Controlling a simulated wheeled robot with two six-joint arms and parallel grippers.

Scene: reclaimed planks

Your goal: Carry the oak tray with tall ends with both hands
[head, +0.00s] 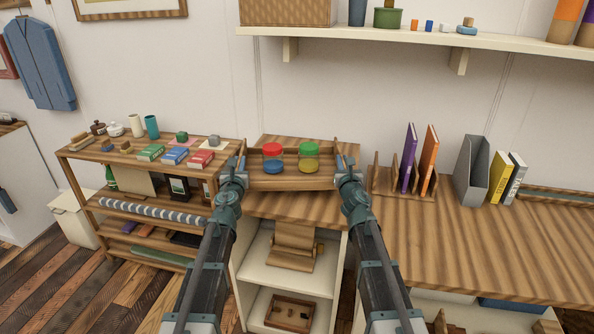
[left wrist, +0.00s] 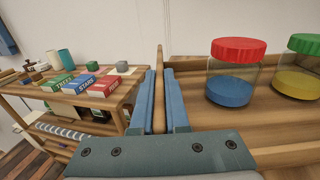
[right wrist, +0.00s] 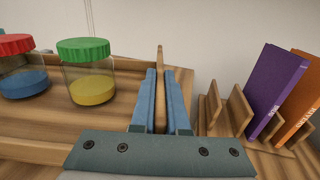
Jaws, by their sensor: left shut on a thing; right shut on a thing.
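The oak tray with tall ends (head: 292,184) is in the middle of the head view, over the wooden top of a white cabinet. I cannot tell whether it touches that top. It carries a red-lidded jar (head: 272,158) with blue contents and a green-lidded jar (head: 309,157) with yellow contents, both upright. My left gripper (head: 236,168) is shut on the tray's left end, which shows between the blue fingers in the left wrist view (left wrist: 159,100). My right gripper (head: 347,168) is shut on the right end, seen in the right wrist view (right wrist: 160,95).
A wooden shelf unit (head: 75,153) with small boxes and cups stands at the left. On the right, a wooden rack (head: 413,192) holds a purple book (head: 409,160) and an orange book (head: 429,160). The long counter (head: 480,245) has bare room in front. A wall shelf (head: 400,43) hangs above.

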